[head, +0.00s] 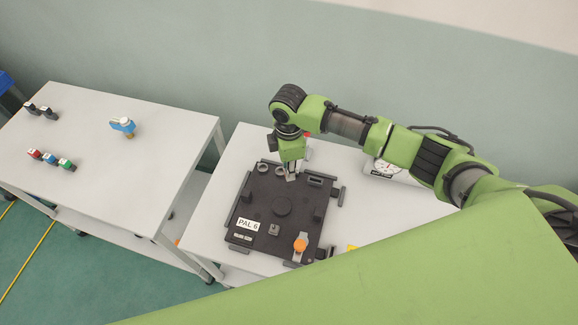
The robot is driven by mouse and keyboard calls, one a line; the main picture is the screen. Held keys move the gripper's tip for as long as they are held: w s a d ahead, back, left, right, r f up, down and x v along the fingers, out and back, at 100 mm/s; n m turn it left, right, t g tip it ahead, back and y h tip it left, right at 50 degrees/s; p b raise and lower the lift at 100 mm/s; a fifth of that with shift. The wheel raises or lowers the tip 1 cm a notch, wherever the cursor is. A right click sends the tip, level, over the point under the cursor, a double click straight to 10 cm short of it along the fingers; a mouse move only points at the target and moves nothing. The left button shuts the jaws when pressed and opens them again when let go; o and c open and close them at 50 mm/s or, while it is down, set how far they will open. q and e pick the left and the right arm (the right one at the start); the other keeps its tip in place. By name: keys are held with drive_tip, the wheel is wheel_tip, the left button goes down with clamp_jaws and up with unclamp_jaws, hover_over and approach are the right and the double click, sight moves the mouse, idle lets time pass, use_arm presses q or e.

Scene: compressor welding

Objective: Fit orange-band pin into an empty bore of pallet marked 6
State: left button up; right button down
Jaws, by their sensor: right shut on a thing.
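The black pallet (262,228) with the label PAL 6 lies on the right table. It has round and square features on top, and I cannot tell which bores are empty. My right gripper (291,170) points down over the pallet's back edge, near two grey rings (262,168). It is shut on a small grey part (291,178), mostly hidden by the fingers; no orange band shows on it. An orange round-topped piece (300,246) sits at the pallet's front right; I cannot tell whether it is a pin. My left gripper is out of view.
A dial gauge (385,168) stands at the back of the right table (207,225). The left table (122,175) holds a blue device (123,125), black pieces (39,109) and coloured blocks (51,159). A gap separates the tables. My green arm hides the front right.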

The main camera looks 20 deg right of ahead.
drive_tip(key=b, duration=0.3)
hover_over(289, 183)
drive_tip(key=s, duration=0.2)
drive_tip(key=f, duration=0.4)
drive_tip(key=shift+w+a+f, duration=0.25)
drive_tip(key=shift+f, duration=0.7)
drive_tip(key=shift+f, duration=0.15)
drive_tip(key=shift+f+b, duration=0.65)
drive_tip(key=shift+f, duration=0.2)
drive_tip(key=shift+f, duration=0.1)
